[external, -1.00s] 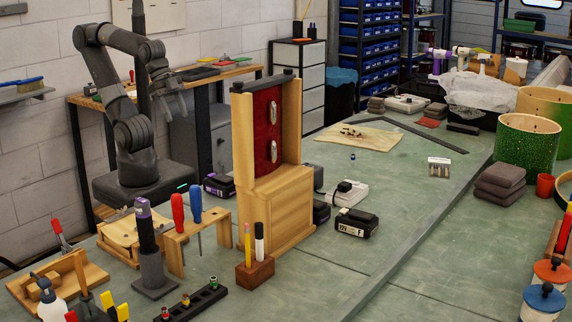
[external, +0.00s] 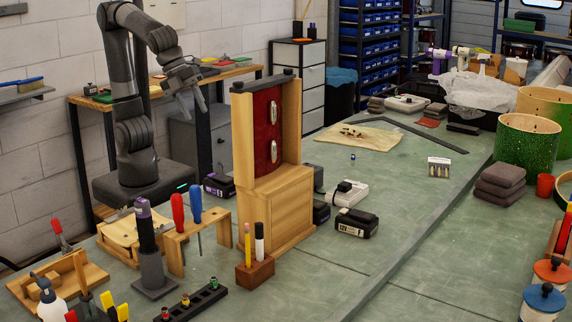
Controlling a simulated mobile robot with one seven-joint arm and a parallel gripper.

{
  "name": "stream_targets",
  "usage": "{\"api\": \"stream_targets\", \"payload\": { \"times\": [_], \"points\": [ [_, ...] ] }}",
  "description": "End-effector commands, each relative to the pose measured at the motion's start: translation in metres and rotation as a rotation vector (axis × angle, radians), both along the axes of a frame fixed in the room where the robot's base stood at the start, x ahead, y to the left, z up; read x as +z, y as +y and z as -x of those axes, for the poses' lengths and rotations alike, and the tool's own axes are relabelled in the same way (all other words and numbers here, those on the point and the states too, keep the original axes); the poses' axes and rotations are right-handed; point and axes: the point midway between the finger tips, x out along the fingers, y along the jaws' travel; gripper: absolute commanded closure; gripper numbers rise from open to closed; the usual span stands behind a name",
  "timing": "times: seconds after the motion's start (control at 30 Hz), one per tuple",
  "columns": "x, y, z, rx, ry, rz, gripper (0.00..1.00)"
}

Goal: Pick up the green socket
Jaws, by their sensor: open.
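The green socket (external: 213,283) is a small green-banded piece standing at the right end of a black socket rail (external: 196,304) at the front of the bench. Red and yellow banded sockets stand farther left in the same rail. My gripper (external: 184,98) is open and empty, held high at the back left, pointing down and to the right. It is well above and behind the rail, far from the green socket. Nothing hides the socket's top.
A tall wooden stand (external: 274,195) with a red panel rises right of my gripper. A wooden screwdriver rack (external: 190,232), a grey holder (external: 154,273) and a pencil block (external: 255,273) stand around the rail.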

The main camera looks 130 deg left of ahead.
Motion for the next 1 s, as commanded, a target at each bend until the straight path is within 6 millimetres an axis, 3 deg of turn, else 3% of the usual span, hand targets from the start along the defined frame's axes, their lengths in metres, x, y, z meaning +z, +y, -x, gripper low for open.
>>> {"api": "stream_targets", "payload": {
  "times": [0.1, 0.47, 0.8, 1.0],
  "points": [
    [-0.002, -0.027, -0.039, -0.223, 0.036, -0.107, 0.59],
    [-0.027, -0.116, -0.143, -0.902, 0.109, -0.391, 0.59],
    [-0.080, -0.202, -0.225, -1.502, 0.129, -0.601, 0.59],
    [-0.113, -0.238, -0.258, -1.772, 0.118, -0.692, 0.59]
  ]
}}
